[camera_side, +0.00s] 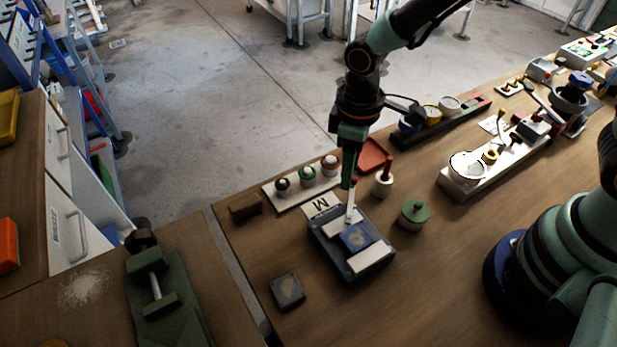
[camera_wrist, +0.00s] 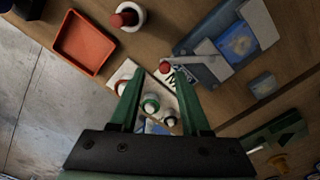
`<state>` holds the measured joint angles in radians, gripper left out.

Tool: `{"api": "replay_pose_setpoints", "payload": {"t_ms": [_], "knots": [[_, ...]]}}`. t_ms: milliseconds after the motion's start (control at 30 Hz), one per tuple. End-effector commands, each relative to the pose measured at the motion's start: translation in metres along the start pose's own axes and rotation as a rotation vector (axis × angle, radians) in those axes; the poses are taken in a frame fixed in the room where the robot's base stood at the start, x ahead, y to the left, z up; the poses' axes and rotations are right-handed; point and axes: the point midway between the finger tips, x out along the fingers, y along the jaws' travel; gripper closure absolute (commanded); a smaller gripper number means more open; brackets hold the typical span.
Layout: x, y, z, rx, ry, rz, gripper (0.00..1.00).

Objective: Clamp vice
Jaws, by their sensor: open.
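A dark grey vice (camera_side: 330,249) with two white jaw blocks sits near the front left of the right-hand bench. A blue square piece (camera_side: 356,236) lies between the jaw blocks. The vice also shows in the wrist view (camera_wrist: 207,68), with the blue piece (camera_wrist: 238,42). A pale lever (camera_side: 349,212) with a red knob (camera_wrist: 165,67) stands up at its back end. My gripper (camera_side: 348,186) is open, pointing down at the lever's top. In the wrist view the knob appears between the fingertips (camera_wrist: 160,74); I cannot tell whether they touch it.
A rack with three coloured knobs (camera_side: 307,178) stands behind the vice. A red tray (camera_side: 372,155), a white pot with a red top (camera_side: 383,182) and a green lidded pot (camera_side: 413,214) stand nearby. A green vice (camera_side: 165,300) is on the left bench, across a gap.

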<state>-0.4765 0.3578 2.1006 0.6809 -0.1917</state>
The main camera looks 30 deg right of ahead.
Motion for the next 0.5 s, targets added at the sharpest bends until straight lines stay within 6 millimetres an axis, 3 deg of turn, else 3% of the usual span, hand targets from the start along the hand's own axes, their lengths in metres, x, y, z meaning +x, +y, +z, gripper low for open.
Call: {"api": "replay_pose_setpoints", "payload": {"t_ms": [167,500], "knots": [[-0.023,0.0,-0.001,0.0,0.005,0.001,0.53],[-0.091,0.001,-0.001,0.001,0.007,0.001,0.53]]}}
